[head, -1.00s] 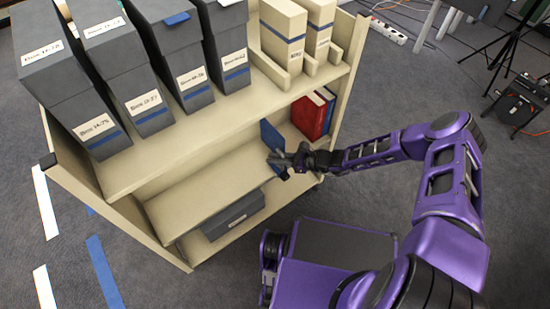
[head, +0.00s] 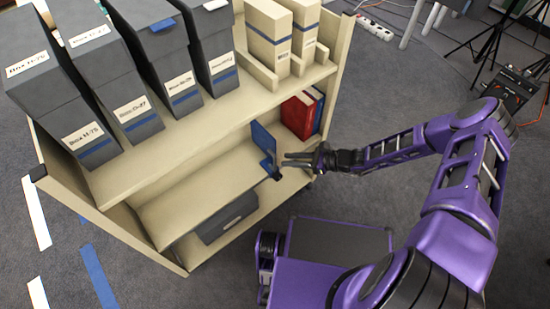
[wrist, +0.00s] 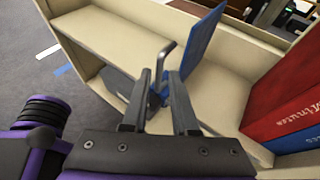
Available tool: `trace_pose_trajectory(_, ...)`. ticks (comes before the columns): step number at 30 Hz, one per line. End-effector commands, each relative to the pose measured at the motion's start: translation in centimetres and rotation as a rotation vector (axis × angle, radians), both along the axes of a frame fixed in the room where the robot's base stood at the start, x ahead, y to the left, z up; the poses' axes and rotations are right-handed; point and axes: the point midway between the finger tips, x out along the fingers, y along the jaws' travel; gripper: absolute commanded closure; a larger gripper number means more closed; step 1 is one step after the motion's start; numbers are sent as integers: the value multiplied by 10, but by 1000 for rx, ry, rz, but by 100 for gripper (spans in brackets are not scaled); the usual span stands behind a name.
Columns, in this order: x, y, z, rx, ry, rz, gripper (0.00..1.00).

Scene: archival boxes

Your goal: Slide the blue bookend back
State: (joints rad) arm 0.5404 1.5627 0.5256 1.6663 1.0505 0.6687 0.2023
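The blue bookend (head: 263,142) stands upright on the middle shelf, at the right part of the shelf, left of the red book. Its lower part reaches the shelf's front edge. In the wrist view the blue plate (wrist: 203,42) rises beyond the right finger, with a grey bent bar (wrist: 164,62) beside it. My gripper (head: 287,159) is in front of the shelf, just right of the bookend's lower front part, and looks empty. In the wrist view its two fingers (wrist: 159,85) are apart, with a blue piece beyond and between them. Whether a finger touches it cannot be told.
A red book (head: 297,115) and a blue book (head: 319,108) stand at the shelf's right end. Grey archive boxes (head: 130,108) and cream holders (head: 270,40) fill the top. A dark box (head: 228,218) lies on the bottom shelf. The middle shelf (head: 190,195) is bare left of the bookend.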

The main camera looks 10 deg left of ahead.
Motion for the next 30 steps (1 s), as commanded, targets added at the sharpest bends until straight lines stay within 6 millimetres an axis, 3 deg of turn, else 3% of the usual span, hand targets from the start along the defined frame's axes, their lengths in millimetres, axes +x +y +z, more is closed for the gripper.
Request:
trace_pose_trajectory(6, -5, -47, 19, -2, -1, -1, 73)
trace_pose_trajectory(12, -8, -71, 29, -2, -1, -1, 73)
trace_pose_trajectory(30, -9, -77, 32, 0, -1, 1, 73)
